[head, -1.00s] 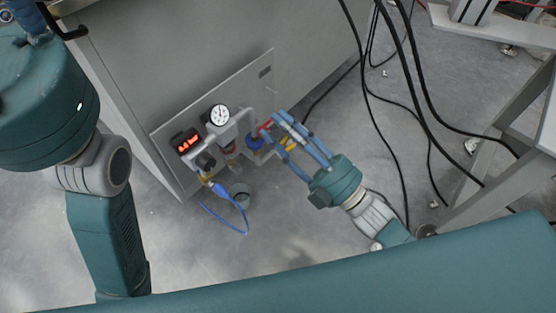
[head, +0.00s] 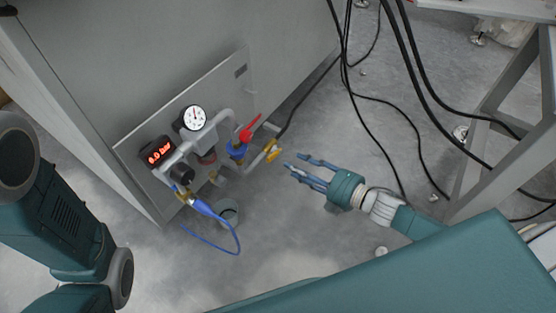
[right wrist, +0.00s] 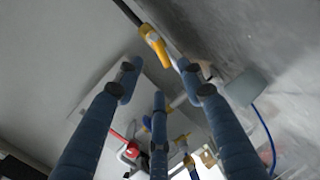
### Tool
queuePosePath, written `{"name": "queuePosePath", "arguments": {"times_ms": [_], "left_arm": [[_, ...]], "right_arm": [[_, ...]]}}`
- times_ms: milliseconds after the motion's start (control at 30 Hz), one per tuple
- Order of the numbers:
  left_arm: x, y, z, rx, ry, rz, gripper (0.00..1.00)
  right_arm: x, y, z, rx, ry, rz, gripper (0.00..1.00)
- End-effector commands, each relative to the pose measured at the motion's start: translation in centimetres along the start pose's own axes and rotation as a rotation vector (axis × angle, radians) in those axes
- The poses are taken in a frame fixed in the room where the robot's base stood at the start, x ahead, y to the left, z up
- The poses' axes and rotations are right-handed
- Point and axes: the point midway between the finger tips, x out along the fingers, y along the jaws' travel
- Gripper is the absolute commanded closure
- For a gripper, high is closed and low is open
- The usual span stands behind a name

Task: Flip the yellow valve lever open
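The yellow valve lever (head: 272,151) sits at the right end of the pipework, low on the grey cabinet, by a black hose. In the right wrist view the yellow lever (right wrist: 154,45) shows near the top, beyond the fingertips. I cannot tell its exact angle to the pipe. My right gripper (head: 294,163) is open and empty, just right of the lever and apart from it, fingers pointing left towards the pipework. Its spread fingers also fill the right wrist view (right wrist: 158,85). My left arm shows at the left, but its gripper is out of view.
A red lever on a blue valve (head: 250,128) stands just left of the yellow one. A round gauge (head: 192,119) and a red display reading 6.0 bar (head: 159,155) are further left. A blue hose (head: 215,212) hangs below. Black cables (head: 375,120) run at the right.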

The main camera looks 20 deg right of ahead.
Motion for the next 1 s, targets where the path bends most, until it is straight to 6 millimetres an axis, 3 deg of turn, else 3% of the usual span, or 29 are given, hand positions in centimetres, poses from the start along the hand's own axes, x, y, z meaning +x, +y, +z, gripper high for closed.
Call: {"name": "queuePosePath", "arguments": {"times_ms": [33,200,400,800,867,1000], "left_arm": [[-1.2,0.2,-0.5,0.000,0.001,0.000,0.61],[-3.0,0.6,-1.1,0.000,0.000,0.000,0.61],[-4.3,0.9,-1.5,0.000,0.001,0.000,0.61],[-4.5,0.9,-1.6,-0.001,0.001,0.000,0.61],[-4.5,0.9,-1.6,-0.001,0.001,0.000,0.61],[-4.5,0.9,-1.6,-0.001,0.000,0.000,0.61]], "right_arm": [[1.3,-0.4,0.1,-0.002,0.003,0.005,0.61],[4.6,-0.3,0.1,-0.001,0.002,0.005,0.61],[7.2,-0.2,0.1,0.001,0.002,0.003,0.61],[8.0,0.0,-0.1,0.003,0.001,0.001,0.61],[8.0,0.0,-0.1,0.003,0.001,0.001,0.69],[8.0,0.0,-0.1,0.003,0.001,0.002,0.97]]}}
